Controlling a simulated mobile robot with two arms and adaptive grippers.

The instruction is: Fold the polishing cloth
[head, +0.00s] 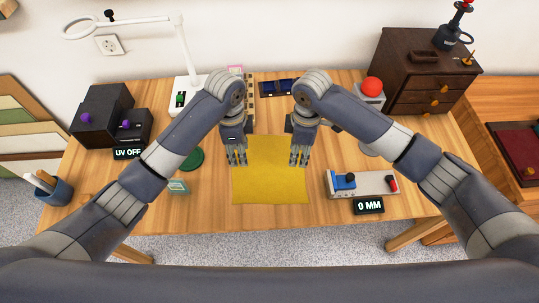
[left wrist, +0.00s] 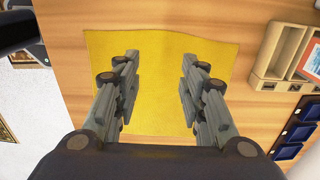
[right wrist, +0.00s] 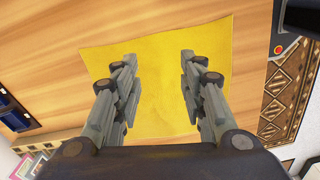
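The yellow polishing cloth (head: 270,180) lies flat and spread out on the wooden table, roughly square. My left gripper (head: 238,163) is over the cloth's left far part, pointing down. My right gripper (head: 298,163) is over its right far part. In the left wrist view the fingers (left wrist: 158,90) are wide apart with only flat cloth (left wrist: 160,60) between them. The right wrist view shows the same for the right fingers (right wrist: 158,90), above the cloth (right wrist: 155,60). Whether the fingertips touch the cloth is unclear.
A device with a blue knob (head: 345,182) and a "0 MM" display (head: 368,206) stand right of the cloth. A lamp (head: 187,90), dark boxes (head: 102,108) and a drawer cabinet (head: 415,75) stand farther back.

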